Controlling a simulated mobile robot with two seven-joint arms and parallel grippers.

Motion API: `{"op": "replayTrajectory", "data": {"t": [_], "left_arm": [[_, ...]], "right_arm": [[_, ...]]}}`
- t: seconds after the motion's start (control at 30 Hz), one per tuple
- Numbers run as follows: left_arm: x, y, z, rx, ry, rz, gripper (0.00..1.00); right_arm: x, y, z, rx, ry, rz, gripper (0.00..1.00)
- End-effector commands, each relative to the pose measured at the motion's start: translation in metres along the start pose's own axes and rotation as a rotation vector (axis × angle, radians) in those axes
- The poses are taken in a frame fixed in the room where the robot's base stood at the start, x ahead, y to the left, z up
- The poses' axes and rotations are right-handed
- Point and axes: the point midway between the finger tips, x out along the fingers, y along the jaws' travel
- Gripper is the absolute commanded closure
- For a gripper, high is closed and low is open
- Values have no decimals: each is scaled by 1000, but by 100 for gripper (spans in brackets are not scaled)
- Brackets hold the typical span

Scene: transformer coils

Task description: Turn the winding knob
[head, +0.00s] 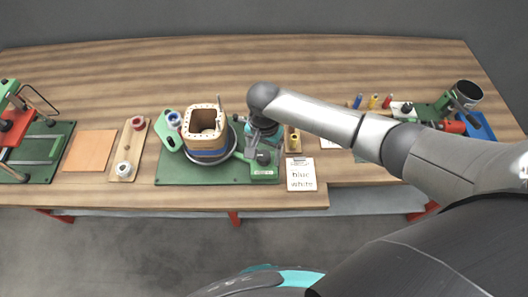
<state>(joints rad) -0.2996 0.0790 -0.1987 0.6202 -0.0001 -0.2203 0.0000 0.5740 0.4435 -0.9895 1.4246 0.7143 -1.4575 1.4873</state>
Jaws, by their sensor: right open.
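A green winding machine with a green base plate (205,172) stands in the middle of the workbench. A square wooden coil former (205,122) with a blue band sits upright on its round grey turntable (213,161). A small dark knob (263,157) shows at the machine's right side, by a green arm and block. My right gripper (257,143) is open and points down just above and behind this knob. Its fingers are small and partly hidden, so I cannot tell whether they touch the knob or surround it. My left gripper is out of view.
A clipboard (301,175) reading "blue white" lies right of the machine. A wooden strip with spools (127,160), an orange-brown sheet (89,151) and a green-and-red press (20,138) are at left. Colored tools and a dark cup (466,93) are at right. The bench's back is clear.

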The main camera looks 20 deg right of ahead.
Motion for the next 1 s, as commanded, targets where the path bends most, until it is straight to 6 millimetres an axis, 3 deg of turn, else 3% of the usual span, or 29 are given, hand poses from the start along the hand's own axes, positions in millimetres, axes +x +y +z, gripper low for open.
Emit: {"op": "replayTrajectory", "data": {"t": [0.2, 0.9, 1.0], "left_arm": [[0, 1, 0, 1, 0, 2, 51], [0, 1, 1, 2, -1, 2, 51], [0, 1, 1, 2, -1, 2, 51]], "right_arm": [[0, 0, 0, 0, 0, 0, 21], [0, 0, 0, 0, 0, 0, 100], [0, 0, 0, 0, 0, 1, 100]]}}
